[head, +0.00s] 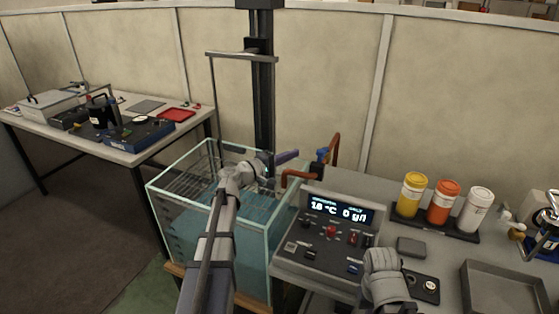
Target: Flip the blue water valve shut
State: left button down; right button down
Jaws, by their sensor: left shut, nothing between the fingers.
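The blue water valve (321,160) sits on a copper-red pipe behind the right rim of the glass tank. Its blue handle stands roughly upright above the pipe. My left gripper (290,156) is over the tank's back right part, pointing right towards the valve. It is shut and empty, with a small gap seen between it and the valve. My right arm's wrist (384,276) is low in front of the control console; its fingers are hidden, so I cannot tell how they stand.
The water-filled glass tank (157,212) stands below my left arm, with a dark post and hanging frame behind it. The console (330,235) with a lit display is right of it. Yellow, orange and white bottles (443,203) and a grey tray (505,288) stand further right.

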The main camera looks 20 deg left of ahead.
aim_at(323, 151)
pick_arm(q)
jog(key=shift+w+d, duration=0.35)
jog(key=shift+d, duration=0.45)
jog(key=shift+w+d, duration=0.3)
jog(key=shift+d, duration=0.45)
jog(key=shift+w+d, duration=0.35)
jog(key=shift+d, duration=0.45)
jog(key=shift+s+d+n+t+y, duration=0.2)
jog(key=shift+d+n+t+y, duration=0.15)
jog(key=shift+y, duration=0.25)
